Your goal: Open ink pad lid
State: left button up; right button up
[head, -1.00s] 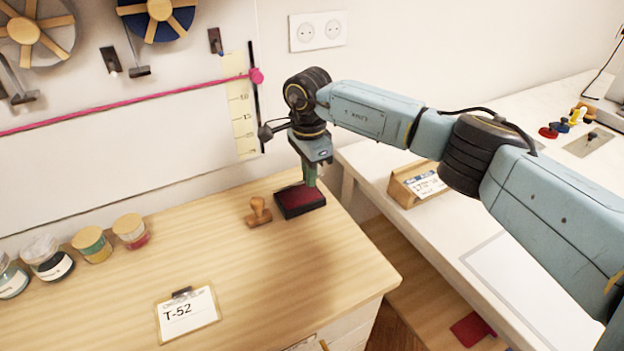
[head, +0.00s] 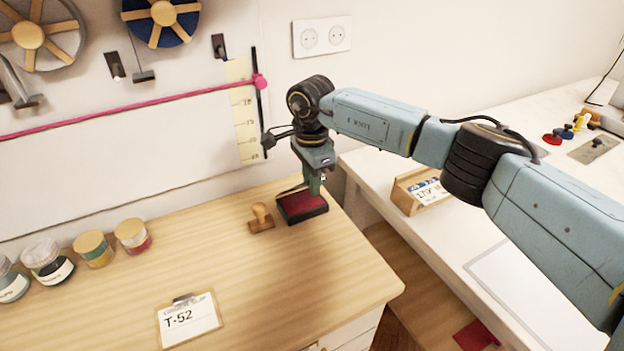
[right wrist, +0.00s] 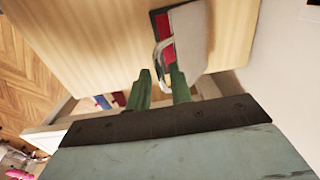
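The ink pad (head: 303,208), a dark case with a red top face, sits near the back right corner of the wooden desk. My right gripper (head: 315,186) is just above its back right side, pointing down. In the right wrist view, the gripper's green fingers (right wrist: 164,88) are apart. A grey lid panel (right wrist: 190,38) with a pale metal edge stands raised beside the red pad (right wrist: 162,25). The lid's lower edge reaches close to the fingertips; whether they touch is unclear. In the head view a thin line behind the pad looks like the lid seen edge-on. My left gripper is not in view.
A wooden stamp (head: 261,217) stands just left of the pad. Several jars (head: 94,249) line the left back of the desk. A T-52 card (head: 188,319) lies at the front. A white table (head: 390,225) is at the right. The desk's middle is clear.

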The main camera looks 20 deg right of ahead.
jog(key=shift+f, duration=0.1)
notch_tip(320, 180, up, 14)
jog(key=shift+f, duration=0.2)
dwell(0.3)
jog(key=shift+c, duration=0.2)
